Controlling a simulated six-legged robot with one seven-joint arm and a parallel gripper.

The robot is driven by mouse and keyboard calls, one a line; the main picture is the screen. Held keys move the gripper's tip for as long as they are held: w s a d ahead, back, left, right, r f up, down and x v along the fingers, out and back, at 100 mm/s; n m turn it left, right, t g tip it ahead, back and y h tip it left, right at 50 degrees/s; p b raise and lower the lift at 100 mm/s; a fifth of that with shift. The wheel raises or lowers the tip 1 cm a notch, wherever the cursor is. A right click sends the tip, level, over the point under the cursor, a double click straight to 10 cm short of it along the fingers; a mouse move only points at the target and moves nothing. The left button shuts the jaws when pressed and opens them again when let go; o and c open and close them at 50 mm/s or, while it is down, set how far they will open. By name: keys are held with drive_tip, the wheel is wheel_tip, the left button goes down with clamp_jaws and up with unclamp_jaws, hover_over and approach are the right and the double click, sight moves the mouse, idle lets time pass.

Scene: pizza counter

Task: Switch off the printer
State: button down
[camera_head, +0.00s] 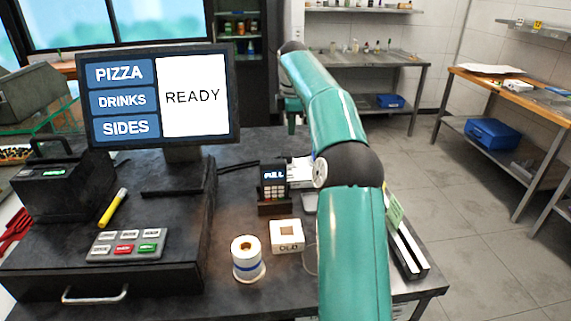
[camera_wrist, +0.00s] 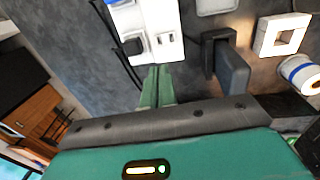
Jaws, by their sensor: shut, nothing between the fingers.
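A black boxy device (camera_head: 58,190) with a small green-lit panel stands at the left of the counter; it looks like a receipt printer, but I cannot be sure. A white unit (camera_wrist: 150,18) in the wrist view has a black rocker-like switch (camera_wrist: 133,46) and dark slots; part of what seems to be the same unit (camera_head: 301,168) shows behind my arm in the head view. My gripper (camera_wrist: 158,70) is shut and empty, its green fingertips close to the white unit's lower edge. I cannot tell whether they touch. My arm hides the gripper in the head view.
A card terminal (camera_head: 272,186), a white square holder (camera_head: 286,236) and a paper roll (camera_head: 247,258) stand left of my arm. A large screen (camera_head: 160,97) reading READY and a button pad (camera_head: 126,244) are farther left. Dark cables (camera_wrist: 118,50) run beside the white unit.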

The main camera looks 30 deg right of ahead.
approach(290, 170)
drive_tip(key=f, duration=0.6)
drive_tip(key=shift+w+d+f, duration=0.25)
drive_tip(key=shift+w+f, duration=0.1)
drive_tip(key=shift+f, duration=0.05)
drive_tip(key=shift+f, duration=0.25)
drive_tip(key=shift+s, duration=0.1)
idle(0.3)
drive_tip(key=shift+s+a+r, duration=0.15)
drive_tip(key=shift+s+a, duration=0.2)
drive_tip(key=shift+s, duration=0.2)
drive_tip(key=shift+r, duration=0.15)
wheel_tip(290, 170, up, 13)
drive_tip(key=s, duration=0.1)
drive_tip(key=shift+s+a+r, duration=0.2)
drive_tip(key=shift+s+a, duration=0.05)
drive_tip(key=shift+a, duration=0.1)
